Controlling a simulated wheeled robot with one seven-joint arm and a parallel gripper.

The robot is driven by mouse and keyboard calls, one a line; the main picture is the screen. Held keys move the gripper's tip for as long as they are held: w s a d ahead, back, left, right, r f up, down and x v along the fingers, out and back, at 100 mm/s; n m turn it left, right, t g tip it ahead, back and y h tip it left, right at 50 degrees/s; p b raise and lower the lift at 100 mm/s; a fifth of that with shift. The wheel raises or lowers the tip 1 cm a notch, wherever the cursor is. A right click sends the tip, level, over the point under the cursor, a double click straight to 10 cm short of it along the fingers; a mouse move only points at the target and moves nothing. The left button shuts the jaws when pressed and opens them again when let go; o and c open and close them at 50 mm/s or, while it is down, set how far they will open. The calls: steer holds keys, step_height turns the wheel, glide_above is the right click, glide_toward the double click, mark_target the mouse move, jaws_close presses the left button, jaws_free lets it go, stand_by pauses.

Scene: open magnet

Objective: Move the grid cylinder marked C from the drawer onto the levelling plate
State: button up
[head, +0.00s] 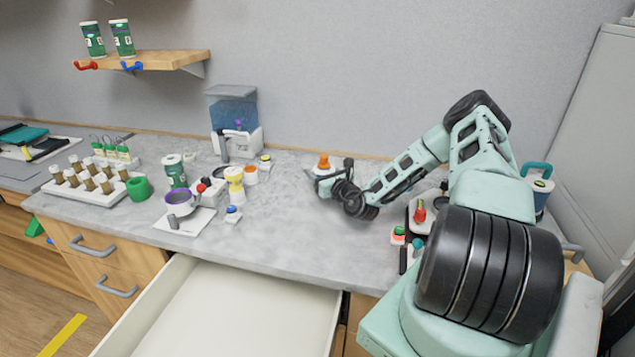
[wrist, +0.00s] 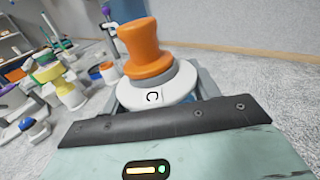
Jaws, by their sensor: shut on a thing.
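The grid cylinder marked C (wrist: 152,97) has a white body with a grey collar and a flared orange top. My gripper (wrist: 162,88) is shut on it, with a grey finger on either side. In the head view the orange top (head: 323,161) shows at the end of my gripper (head: 322,178), over the back middle of the counter. I cannot tell if its base touches the counter. The drawer (head: 225,305) is pulled open, and its visible inside is empty. I cannot tell for sure which thing is the levelling plate.
A white board with a purple-rimmed cup (head: 180,203), a yellow-and-white piece (head: 235,185) and a blue-topped piece (head: 233,214) stand left of my gripper. A blue tank (head: 234,115) is at the back. A red-knobbed piece (head: 419,213) stands right. The counter's front middle is clear.

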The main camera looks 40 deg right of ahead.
steer(key=shift+f+p, duration=0.35)
steer(key=shift+f, duration=1.7)
steer(key=shift+f, duration=0.1)
steer(key=o, duration=1.2)
steer(key=shift+c, duration=0.2)
